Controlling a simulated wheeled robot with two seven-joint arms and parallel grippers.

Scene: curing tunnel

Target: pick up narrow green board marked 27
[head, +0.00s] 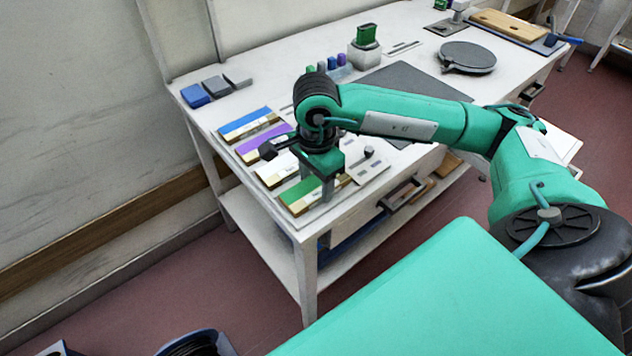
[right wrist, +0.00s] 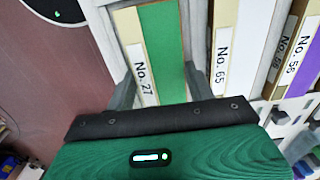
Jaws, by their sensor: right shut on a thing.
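The narrow green board marked No. 27 (right wrist: 160,45) lies between the two fingers of my right gripper (right wrist: 158,90) in the right wrist view, its label facing the camera. In the head view the green board (head: 299,191) lies at the near end of a row of boards on the white table. My right gripper (head: 328,190) reaches down over it from above and is shut on it. The board looks level and in line with the row; I cannot tell whether it is clear of the table. My left gripper is not in view.
Beside it lie a white board marked No. 65 (right wrist: 245,40), a purple board marked No. 56 (right wrist: 304,75) and a blue board (head: 246,124). A round grey plate (head: 467,56) and a dark mat (head: 412,82) are farther back on the white table (head: 205,117).

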